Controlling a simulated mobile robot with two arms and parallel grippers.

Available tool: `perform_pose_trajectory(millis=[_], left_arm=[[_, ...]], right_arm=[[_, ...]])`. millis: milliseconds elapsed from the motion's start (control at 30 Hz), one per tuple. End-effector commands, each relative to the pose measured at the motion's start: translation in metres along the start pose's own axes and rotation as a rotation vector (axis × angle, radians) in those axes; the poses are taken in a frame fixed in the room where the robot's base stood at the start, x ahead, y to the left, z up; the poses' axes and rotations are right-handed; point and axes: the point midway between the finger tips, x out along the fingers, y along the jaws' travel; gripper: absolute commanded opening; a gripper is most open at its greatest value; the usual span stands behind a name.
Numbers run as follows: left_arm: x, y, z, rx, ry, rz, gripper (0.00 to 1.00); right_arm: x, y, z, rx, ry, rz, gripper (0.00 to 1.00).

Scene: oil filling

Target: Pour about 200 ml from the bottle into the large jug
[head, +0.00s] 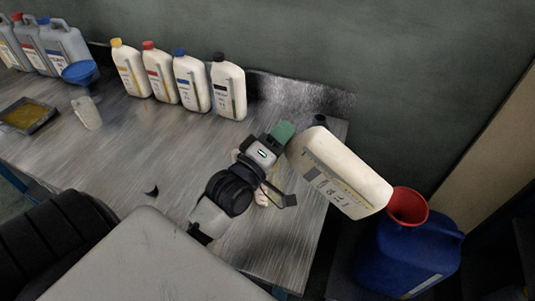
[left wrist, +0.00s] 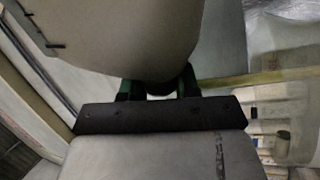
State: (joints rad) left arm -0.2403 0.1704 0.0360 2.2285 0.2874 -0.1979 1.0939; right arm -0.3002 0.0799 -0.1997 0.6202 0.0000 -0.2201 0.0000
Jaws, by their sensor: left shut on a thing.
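My left gripper (head: 284,132) is shut on a white bottle (head: 340,172) with a pale label. The bottle is tilted well over, beyond the table's right edge, its lower right end close above a red funnel (head: 407,205). The funnel sits in the top of the large blue jug (head: 408,250). I cannot make out the bottle's mouth, and no stream of liquid shows. In the left wrist view the green fingers (left wrist: 157,86) grip the bottle (left wrist: 120,30), which fills the top. My right gripper is in neither view.
The metal table (head: 150,150) has clear room in its middle. Several white bottles (head: 190,82) with coloured caps stand along its back. Grey jugs, a blue funnel (head: 80,72), a small clear cup (head: 87,112) and a tray (head: 28,115) with yellowish contents are at left.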

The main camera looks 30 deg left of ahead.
Motion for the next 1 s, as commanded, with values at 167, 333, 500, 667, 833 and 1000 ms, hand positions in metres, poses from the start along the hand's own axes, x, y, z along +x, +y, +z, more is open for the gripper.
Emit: perform_pose_trajectory(millis=[167,333,500,667,833,1000], left_arm=[[0.0002,0.0016,-0.0006,-0.015,0.005,0.007,0.00],[0.0000,0.0011,-0.0005,-0.021,0.006,0.007,0.00],[-0.0001,0.0006,-0.0003,-0.027,0.008,0.007,0.00],[-0.0002,0.0001,-0.0002,-0.032,0.009,0.007,0.00],[-0.0004,-0.0004,-0.0001,-0.037,0.010,0.006,0.00],[-0.0005,-0.0009,0.0001,-0.043,0.011,0.006,0.00]], right_arm=[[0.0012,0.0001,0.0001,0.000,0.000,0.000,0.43],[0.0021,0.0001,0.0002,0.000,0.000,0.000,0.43],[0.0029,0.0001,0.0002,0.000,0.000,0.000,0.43],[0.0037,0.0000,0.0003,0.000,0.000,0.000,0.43],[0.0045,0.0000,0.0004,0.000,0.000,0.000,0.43],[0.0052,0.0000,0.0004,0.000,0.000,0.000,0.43]])
